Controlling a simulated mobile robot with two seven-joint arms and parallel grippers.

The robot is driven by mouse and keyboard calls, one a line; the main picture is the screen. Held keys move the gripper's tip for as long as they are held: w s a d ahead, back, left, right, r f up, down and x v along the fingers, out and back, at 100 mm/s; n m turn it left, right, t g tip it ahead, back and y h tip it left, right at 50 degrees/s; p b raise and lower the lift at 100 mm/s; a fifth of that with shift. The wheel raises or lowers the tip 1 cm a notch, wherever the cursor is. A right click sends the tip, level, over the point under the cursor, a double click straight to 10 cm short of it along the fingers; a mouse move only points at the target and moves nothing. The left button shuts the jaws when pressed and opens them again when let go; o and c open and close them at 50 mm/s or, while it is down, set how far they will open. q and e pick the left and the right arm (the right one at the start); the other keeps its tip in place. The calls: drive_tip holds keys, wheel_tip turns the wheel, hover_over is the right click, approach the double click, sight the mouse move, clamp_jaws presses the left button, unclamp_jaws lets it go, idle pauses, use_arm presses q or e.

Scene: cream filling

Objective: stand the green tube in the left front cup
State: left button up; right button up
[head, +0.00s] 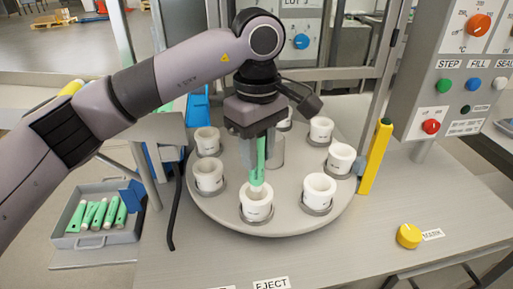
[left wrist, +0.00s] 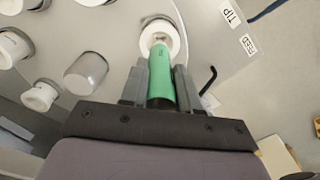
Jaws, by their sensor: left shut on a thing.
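My left gripper (head: 258,150) is shut on the green tube (head: 257,169) and holds it upright, lower end down. The tube's pale lower end is at the mouth of the white front cup (head: 257,208) on the round table. In the left wrist view the tube (left wrist: 162,78) sits between the fingers (left wrist: 160,85) and points at a white cup (left wrist: 174,42). I cannot tell how far its end is inside the cup. Another white cup (head: 209,178) stands to the left, and one (head: 318,195) to the right, both with no tube showing. My right gripper is not in view.
The round table (head: 215,205) carries several more white cups and a grey cylinder (head: 276,152) at its middle. A grey tray (head: 120,237) of green tubes is at the left. A yellow post (head: 374,160) and a yellow knob (head: 409,236) are at the right.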

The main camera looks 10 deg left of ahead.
use_arm(q)
drive_tip(key=shift+f, duration=0.15)
drive_tip(key=shift+f+b, duration=1.6)
drive_tip(key=shift+f, duration=0.35)
drive_tip(key=o, duration=1.1)
drive_tip(key=shift+c, duration=0.2)
drive_tip(key=shift+r+b, duration=0.3)
drive_tip(key=shift+r, duration=3.35)
